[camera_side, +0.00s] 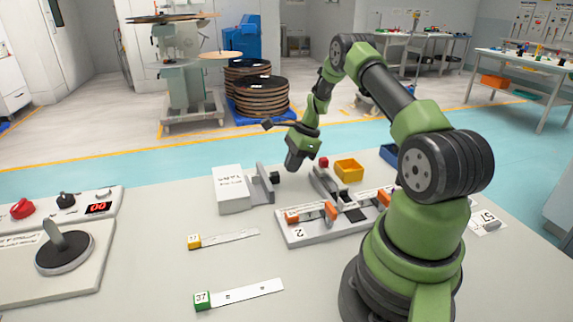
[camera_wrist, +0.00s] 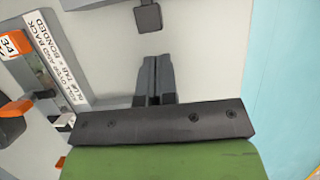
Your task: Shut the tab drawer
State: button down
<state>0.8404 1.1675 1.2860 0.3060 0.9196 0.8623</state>
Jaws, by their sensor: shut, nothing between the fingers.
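The tab drawer belongs to a white box (camera_side: 231,190) with printing on it, left of my gripper. Its grey front (camera_side: 264,184) stands out to the right of the box with a small gap between, so the drawer looks partly open. A dark knob (camera_side: 275,177) sits on the front. In the wrist view the knob (camera_wrist: 148,17) is at the top centre, beyond my fingertips and apart from them. My gripper (camera_side: 293,168) is shut and empty, above the table right of the knob. Its fingers (camera_wrist: 153,62) are together in the wrist view. The drawer's inside is hidden.
A splicing fixture (camera_side: 325,229) with orange clamps lies in front right. A yellow bin (camera_side: 349,171), a red block (camera_side: 323,162) and a blue bin (camera_side: 389,153) are to the right. Two labelled strips (camera_side: 230,238) (camera_side: 240,293) lie in front. A control panel (camera_side: 60,206) is at left.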

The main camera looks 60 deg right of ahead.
jog(key=shift+w+a, duration=0.6)
jog(key=shift+a, duration=0.05)
